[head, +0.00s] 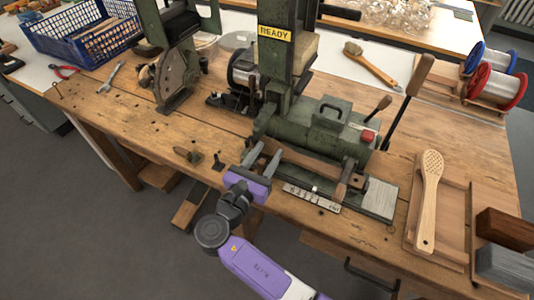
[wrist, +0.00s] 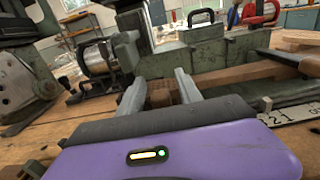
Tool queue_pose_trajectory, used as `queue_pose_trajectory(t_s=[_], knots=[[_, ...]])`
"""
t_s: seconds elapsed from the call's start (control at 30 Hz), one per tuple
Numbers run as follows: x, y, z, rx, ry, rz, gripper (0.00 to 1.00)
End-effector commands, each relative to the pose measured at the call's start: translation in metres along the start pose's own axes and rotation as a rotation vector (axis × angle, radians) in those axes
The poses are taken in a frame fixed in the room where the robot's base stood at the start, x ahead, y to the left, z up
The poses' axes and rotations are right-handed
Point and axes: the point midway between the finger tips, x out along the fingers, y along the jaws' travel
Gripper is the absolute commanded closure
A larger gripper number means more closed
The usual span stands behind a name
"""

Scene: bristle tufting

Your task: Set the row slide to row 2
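The green tufting machine (head: 310,125) stands on the wooden bench and bears a yellow READY label. A pale numbered scale plate (head: 311,198) lies along its front edge, and part of it shows in the wrist view (wrist: 292,113). A small white mark stands at the plate's upper edge; I cannot read which row it marks. In the wrist view the fingers (wrist: 160,92) stand either side of a brown wooden bar's end (wrist: 162,93); contact is unclear.
A tall lever (head: 408,98) and a red button (head: 368,137) are at the machine's right. A wooden brush back (head: 429,198) lies in a tray further right. The bench's front left is mostly clear.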

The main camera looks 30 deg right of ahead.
Motion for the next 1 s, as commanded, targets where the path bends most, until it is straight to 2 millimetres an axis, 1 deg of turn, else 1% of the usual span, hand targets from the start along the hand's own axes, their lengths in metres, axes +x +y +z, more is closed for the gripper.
queue_pose_trajectory(t_s=[0.17,0.27,0.37,0.6,0.7,0.83,1.0], knots=[[0.000,-0.001,0.000,0.000,0.000,-0.001,0.58],[-0.005,0.000,0.000,0.000,0.000,0.000,0.58],[-0.017,0.000,-0.001,-0.001,0.000,0.001,0.58],[-0.057,0.001,-0.001,0.000,0.000,0.003,0.58],[-0.068,0.001,0.000,0.000,0.000,0.002,0.58],[-0.077,0.000,0.000,0.000,0.000,0.000,0.58],[-0.078,0.000,0.000,0.000,0.000,0.000,0.58]])
